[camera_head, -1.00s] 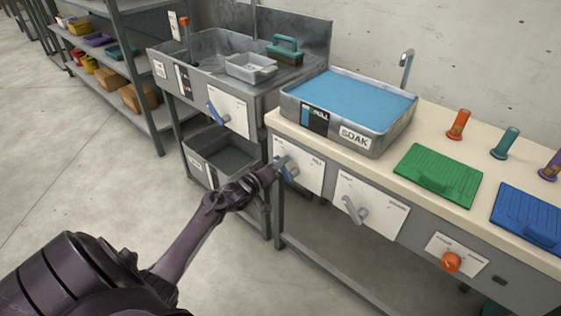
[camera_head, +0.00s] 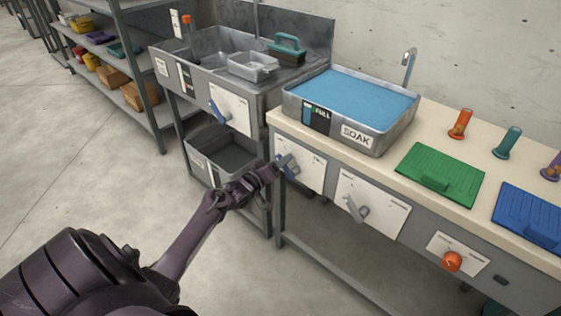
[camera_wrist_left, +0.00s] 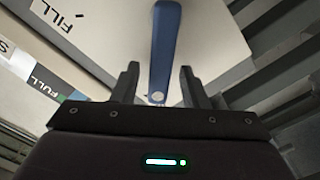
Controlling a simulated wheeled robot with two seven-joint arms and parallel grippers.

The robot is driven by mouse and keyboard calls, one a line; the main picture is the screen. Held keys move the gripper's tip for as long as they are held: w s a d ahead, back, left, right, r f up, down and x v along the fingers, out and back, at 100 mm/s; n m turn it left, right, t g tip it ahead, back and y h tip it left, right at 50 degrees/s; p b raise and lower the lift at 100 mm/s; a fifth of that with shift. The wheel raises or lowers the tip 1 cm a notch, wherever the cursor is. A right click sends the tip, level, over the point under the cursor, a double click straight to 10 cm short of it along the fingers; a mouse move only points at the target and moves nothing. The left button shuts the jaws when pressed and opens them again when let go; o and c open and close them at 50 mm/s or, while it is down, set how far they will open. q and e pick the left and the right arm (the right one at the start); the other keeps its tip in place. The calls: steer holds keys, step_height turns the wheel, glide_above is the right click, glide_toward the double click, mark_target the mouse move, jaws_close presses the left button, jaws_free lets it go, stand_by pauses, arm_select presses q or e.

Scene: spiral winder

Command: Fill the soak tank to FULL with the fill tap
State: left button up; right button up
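The soak tank (camera_head: 372,128) is a grey metal basin with a SOAK label on the pale counter, holding blue liquid. Its front gauge (camera_head: 318,118) has a FULL mark at the top; the exact level on the gauge is too small to read. The fill tap's blue lever (camera_head: 287,164) sits on a white panel (camera_head: 311,172) below the tank. My left gripper (camera_head: 277,168) is at this lever. In the left wrist view, its fingers (camera_wrist_left: 158,86) are open on either side of the blue lever (camera_wrist_left: 165,45), with gaps on both sides. My right gripper is out of view.
A second white panel with a grey lever (camera_head: 356,210) and an orange knob (camera_head: 452,261) are to the right. Green (camera_head: 440,175) and blue (camera_head: 528,214) boards lie on the counter. A metal sink (camera_head: 207,55) stands left. Floor left of the arm is clear.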

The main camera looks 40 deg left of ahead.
arm_select(q)
steer(key=s+p, duration=0.1)
steer(key=s, duration=0.6)
steer(key=shift+s+a, duration=0.3)
steer(key=shift+s, duration=0.05)
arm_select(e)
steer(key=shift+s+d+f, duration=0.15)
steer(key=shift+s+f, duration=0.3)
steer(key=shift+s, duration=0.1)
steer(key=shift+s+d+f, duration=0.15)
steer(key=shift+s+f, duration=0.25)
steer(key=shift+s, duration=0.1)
arm_select(q)
steer(key=shift+f, duration=0.1)
